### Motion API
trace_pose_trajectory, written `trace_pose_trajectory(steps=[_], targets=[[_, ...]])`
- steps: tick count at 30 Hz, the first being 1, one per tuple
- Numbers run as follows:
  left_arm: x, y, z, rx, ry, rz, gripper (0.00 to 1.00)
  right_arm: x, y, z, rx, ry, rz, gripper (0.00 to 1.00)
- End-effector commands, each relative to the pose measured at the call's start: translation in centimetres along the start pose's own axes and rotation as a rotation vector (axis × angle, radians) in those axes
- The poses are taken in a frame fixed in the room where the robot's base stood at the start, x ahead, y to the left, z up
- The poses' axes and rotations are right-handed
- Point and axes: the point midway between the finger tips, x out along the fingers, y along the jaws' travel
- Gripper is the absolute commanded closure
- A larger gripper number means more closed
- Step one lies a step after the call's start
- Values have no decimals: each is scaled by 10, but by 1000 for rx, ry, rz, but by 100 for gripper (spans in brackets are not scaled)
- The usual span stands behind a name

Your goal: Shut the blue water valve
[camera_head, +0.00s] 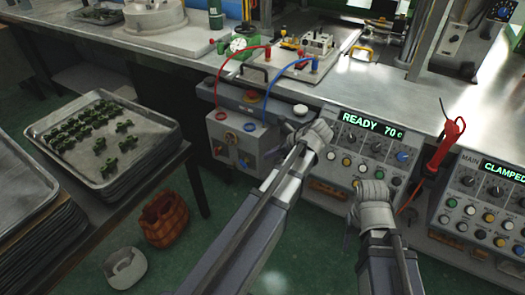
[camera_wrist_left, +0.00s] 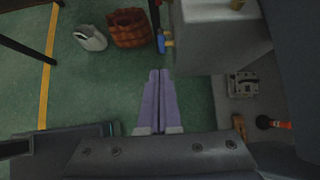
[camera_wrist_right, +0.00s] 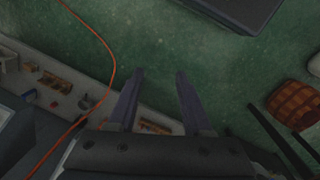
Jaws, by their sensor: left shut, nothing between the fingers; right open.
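The blue valve handle (camera_head: 272,152) is a small bar low on the front right of a light grey water box (camera_head: 226,151) under the bench edge. In the left wrist view a blue handle (camera_wrist_left: 166,43) sticks out from the box side, just beyond my left fingertips and apart from them. My left gripper (camera_head: 287,127) is right of the box, shut and empty; its closed fingers show in the left wrist view (camera_wrist_left: 160,73). My right gripper (camera_head: 372,192) is in front of the control panel; its fingers stand open and empty over the floor in the right wrist view (camera_wrist_right: 159,73).
Red (camera_head: 240,50) and blue (camera_head: 285,66) hoses run from the bench to the box. A panel reading READY (camera_head: 365,127) stands right. A red-handled tool (camera_head: 445,145) hangs by another panel. A basket (camera_head: 163,219) and tray (camera_head: 160,128) are left. Green floor is open below.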

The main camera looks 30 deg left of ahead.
Motion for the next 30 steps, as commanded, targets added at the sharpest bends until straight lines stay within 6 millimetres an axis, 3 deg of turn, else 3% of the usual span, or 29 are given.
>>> trace_pose_trajectory(steps=[13, 17, 20, 27, 30], targets=[[-9, 0, -1, -1, 0, 0, 100, -6, 0, 0, 0, 0, 0, 50], [-13, 1, 1, -9, 5, -1, 100, -11, 1, 1, 0, 0, 0, 62], [-31, 6, 6, -51, 26, -5, 100, -31, 3, 2, 0, 0, 0, 74], [-116, 30, 21, -311, 156, 2, 100, -119, 11, 7, 0, 0, 0, 100], [-152, 43, 24, -435, 218, 22, 100, -156, 15, 9, 0, 0, 0, 100]])
